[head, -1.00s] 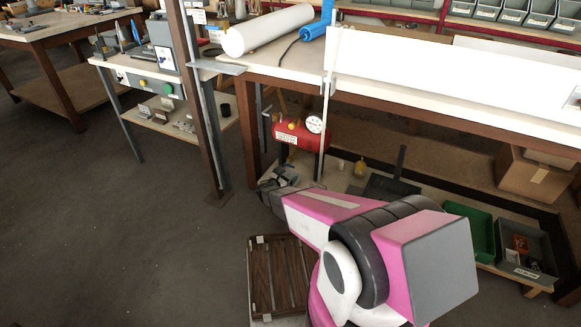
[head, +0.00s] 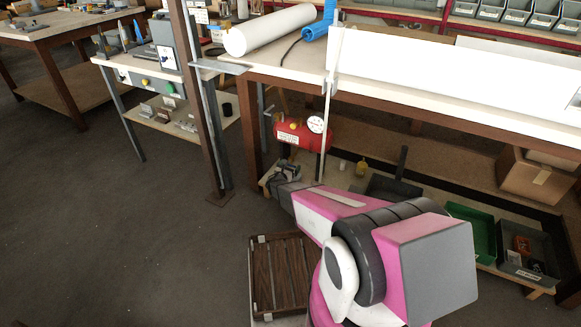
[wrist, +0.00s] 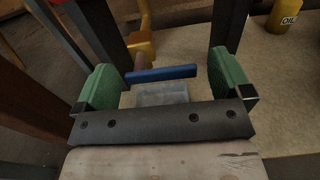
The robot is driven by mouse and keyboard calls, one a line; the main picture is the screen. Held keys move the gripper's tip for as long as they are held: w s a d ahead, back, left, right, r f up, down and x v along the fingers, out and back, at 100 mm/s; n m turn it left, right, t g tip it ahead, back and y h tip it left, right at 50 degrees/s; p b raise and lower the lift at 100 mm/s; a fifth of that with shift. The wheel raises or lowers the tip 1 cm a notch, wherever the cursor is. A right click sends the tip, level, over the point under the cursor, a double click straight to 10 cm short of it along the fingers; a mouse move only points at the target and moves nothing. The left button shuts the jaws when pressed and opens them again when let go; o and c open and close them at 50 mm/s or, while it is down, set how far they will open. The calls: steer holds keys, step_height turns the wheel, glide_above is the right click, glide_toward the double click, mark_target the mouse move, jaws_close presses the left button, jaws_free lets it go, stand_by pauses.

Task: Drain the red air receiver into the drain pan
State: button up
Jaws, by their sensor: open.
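In the wrist view my gripper (wrist: 165,82) is open, with green pads left and right. A blue lever (wrist: 160,74) on a brass-yellow valve (wrist: 142,48) lies crosswise between the pads, nearer the left one; I cannot tell whether a pad touches it. A pale grey shallow container (wrist: 162,94), perhaps the drain pan, shows below the lever, partly hidden by my gripper.
A yellow oil bottle (wrist: 285,15) stands on the lower shelf. A dark pan (head: 393,188) and a green bin (head: 470,230) lie further right. A steel post (head: 205,120) stands left; the left floor is clear.

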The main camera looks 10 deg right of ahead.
steer(key=shift+w+d, duration=0.3)
steer(key=shift+w, duration=0.1)
steer(key=c, duration=0.9)
steer(key=shift+c, duration=0.2)
